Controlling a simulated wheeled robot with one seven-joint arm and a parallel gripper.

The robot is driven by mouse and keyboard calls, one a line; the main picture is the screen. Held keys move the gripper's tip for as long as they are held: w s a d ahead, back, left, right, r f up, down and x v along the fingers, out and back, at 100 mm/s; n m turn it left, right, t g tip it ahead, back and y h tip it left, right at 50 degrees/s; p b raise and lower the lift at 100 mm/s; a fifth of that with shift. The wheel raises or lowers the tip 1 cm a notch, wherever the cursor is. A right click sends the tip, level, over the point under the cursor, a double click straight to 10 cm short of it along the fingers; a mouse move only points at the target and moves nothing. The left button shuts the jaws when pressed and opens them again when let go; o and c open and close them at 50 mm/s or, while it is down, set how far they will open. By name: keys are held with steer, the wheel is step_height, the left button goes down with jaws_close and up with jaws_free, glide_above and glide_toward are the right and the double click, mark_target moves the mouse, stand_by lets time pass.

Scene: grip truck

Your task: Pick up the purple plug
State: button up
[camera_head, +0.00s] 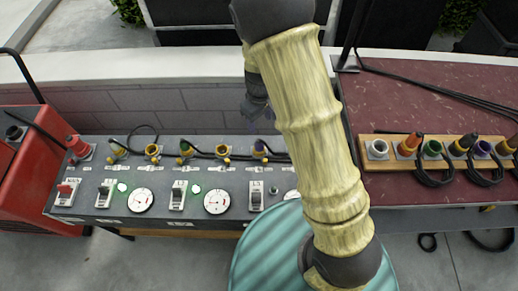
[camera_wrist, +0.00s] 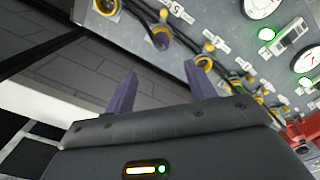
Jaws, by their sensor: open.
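A purple plug (camera_head: 483,149) stands in the wooden strip on the red-brown table at the right in the head view. A small purple piece (camera_head: 260,146) also shows at a yellow socket on the grey panel. In the wrist view a dark purplish plug (camera_wrist: 161,39) sits at a yellow-rimmed socket, beyond my fingers. My gripper (camera_wrist: 158,90) is open and empty, its two purple-grey fingers apart. In the head view my gripper (camera_head: 256,108) is partly hidden behind my arm, above the far edge of the grey panel.
The grey panel (camera_head: 100,200) carries switches, gauges and several yellow sockets with cables. The wooden strip (camera_head: 390,166) also holds orange, green and yellow plugs with looped black cables. A red box (camera_head: 20,165) stands at the left. A low block wall (camera_head: 180,108) runs behind the panel.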

mark_target(259, 140)
step_height(259, 140, down, 9)
stand_by(0.3)
step_height(259, 140, down, 5)
steer(key=shift+a+f, duration=0.1)
stand_by(0.5)
stand_by(0.4)
steer(key=c, duration=1.1)
